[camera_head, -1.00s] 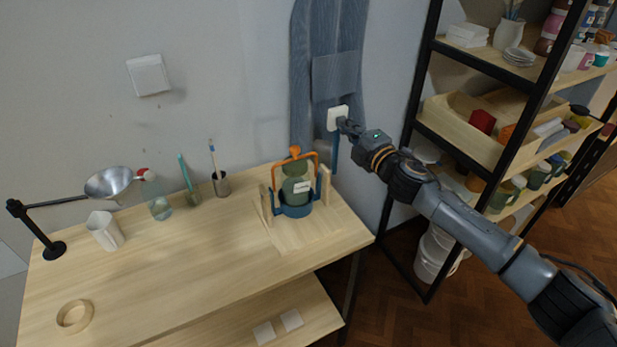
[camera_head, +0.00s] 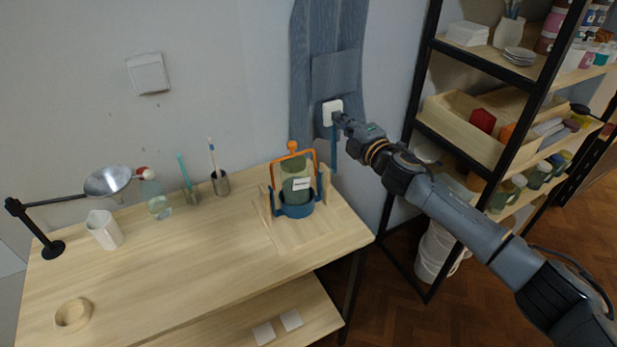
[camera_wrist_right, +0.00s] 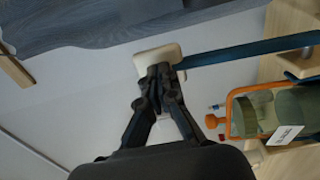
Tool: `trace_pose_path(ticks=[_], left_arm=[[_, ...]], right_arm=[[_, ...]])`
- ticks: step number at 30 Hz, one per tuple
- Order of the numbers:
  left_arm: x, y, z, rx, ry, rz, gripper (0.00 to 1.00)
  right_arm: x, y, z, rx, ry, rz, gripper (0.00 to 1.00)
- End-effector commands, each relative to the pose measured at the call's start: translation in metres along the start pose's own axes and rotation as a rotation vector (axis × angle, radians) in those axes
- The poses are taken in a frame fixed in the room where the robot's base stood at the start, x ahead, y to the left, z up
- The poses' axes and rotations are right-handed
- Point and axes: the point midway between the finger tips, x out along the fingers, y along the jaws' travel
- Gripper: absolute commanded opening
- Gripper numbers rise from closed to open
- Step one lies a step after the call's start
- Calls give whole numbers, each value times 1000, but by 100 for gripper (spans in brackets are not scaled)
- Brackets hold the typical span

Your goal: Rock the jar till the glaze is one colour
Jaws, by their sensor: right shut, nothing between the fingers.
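The jar (camera_head: 296,187) is grey-green with a white label. It sits in a cradle with an orange hoop (camera_head: 293,154) and a blue base (camera_head: 293,210), on a wooden stand on the table. The jar also shows at the right of the wrist view (camera_wrist_right: 291,107), and I cannot tell whether the glaze in it is one colour. A blue lever (camera_head: 334,150) rises beside the cradle to a white pad (camera_head: 332,106). My right gripper (camera_head: 341,119) is shut and empty, its fingertips at the pad, seemingly touching it; it also shows in the wrist view (camera_wrist_right: 160,76). My left gripper is out of view.
A lamp-like metal bowl on an arm (camera_head: 108,181), a white cup (camera_head: 104,230), a spray bottle (camera_head: 157,197), brush pots and a wooden ring (camera_head: 73,315) stand on the table. A loaded black-framed shelf (camera_head: 428,75) is at the right. The front middle table is clear.

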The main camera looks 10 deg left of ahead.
Motion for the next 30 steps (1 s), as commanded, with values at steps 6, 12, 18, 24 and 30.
trace_pose_path(ticks=[6, 12, 18, 24, 30], left_arm=[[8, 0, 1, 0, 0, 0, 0], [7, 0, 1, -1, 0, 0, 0], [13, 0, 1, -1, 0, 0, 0], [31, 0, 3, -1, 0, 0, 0], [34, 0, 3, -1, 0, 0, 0]], right_arm=[[17, -2, 0, 0, 0, 1, 0], [18, -1, -1, 1, 1, 1, 0], [23, -5, -1, 1, 1, 1, 0], [44, -12, -1, 1, 1, 2, 0], [52, -12, -1, 1, 2, 1, 0]])
